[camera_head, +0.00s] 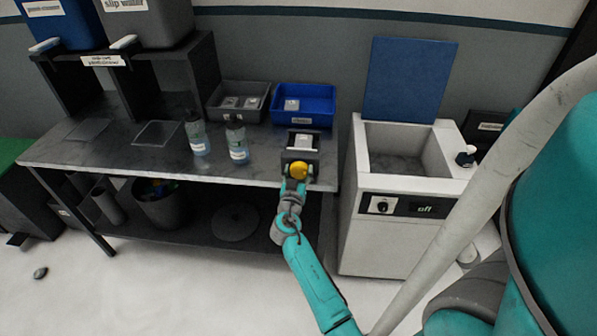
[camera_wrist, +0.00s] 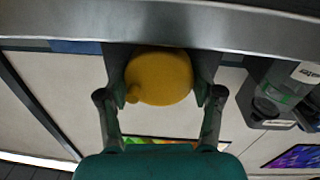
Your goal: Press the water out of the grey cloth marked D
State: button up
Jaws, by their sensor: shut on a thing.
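My gripper (camera_head: 297,183) is at the front edge of the table, shut on a yellow knob (camera_head: 299,170). In the wrist view the round yellow knob (camera_wrist: 160,77) sits between the two fingers of my gripper (camera_wrist: 160,97). The knob is at the front of a small dark press (camera_head: 286,156). A pale piece (camera_head: 303,139) shows in the top of the press; I cannot tell whether it is the grey cloth, and no letter D is legible. Small grey pieces with pale labels (camera_head: 230,102) lie in a grey tray (camera_head: 213,110).
A blue tray (camera_head: 325,101) with one labelled piece (camera_head: 291,104) stands behind the press. Two bottles (camera_head: 238,143) (camera_head: 198,138) stand to its left. A white machine (camera_head: 372,250) with its blue lid (camera_head: 407,75) raised and display reading "off" stands right of the table.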

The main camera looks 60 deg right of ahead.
jog(key=shift+n, duration=3.2)
jog(key=shift+w, duration=0.1)
jog(key=o, duration=1.1)
jog(key=shift+o, duration=0.2)
